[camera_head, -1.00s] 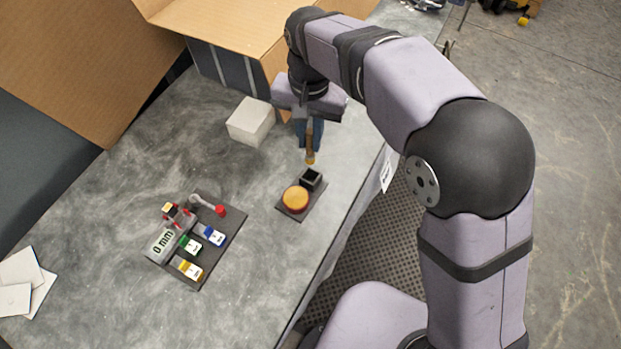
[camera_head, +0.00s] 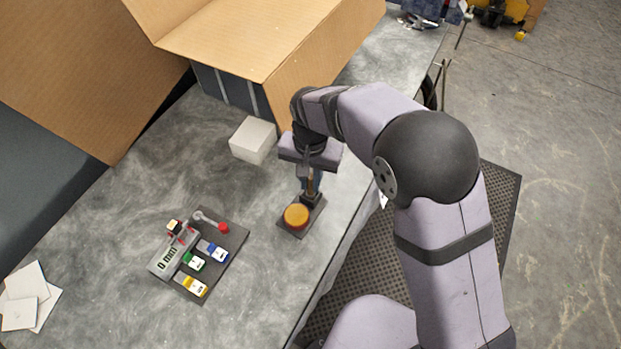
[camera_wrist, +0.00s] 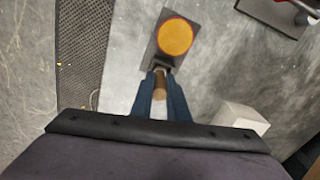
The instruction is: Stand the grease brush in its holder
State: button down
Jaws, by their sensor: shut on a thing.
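The grease brush (camera_head: 311,185) has a tan handle and is held by my gripper (camera_head: 309,180) directly over its holder. In the wrist view the brush (camera_wrist: 160,82) shows between the two blue fingers of my gripper (camera_wrist: 160,84). The holder is a dark square cup (camera_wrist: 162,63) on a dark base plate (camera_head: 291,228), beside a round orange disc (camera_head: 296,215). The brush's lower end is at or in the cup's mouth; how deep it sits is hidden by the fingers and the handle.
A white block (camera_head: 253,140) stands left of my gripper, with a large open cardboard box (camera_head: 240,40) behind. A dark board with coloured pieces (camera_head: 213,272) lies to the left. White sheets (camera_head: 28,297) lie at far left. The bench's front edge runs close by on the right.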

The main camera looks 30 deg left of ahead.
jog(key=shift+f, duration=0.25)
jog(key=shift+f, duration=0.1)
jog(key=c, duration=1.7)
grip_release()
notch_tip(320, 180, up, 12)
jog(key=b, duration=0.3)
jog(key=shift+b, duration=0.4)
jog(key=shift+d, duration=0.1)
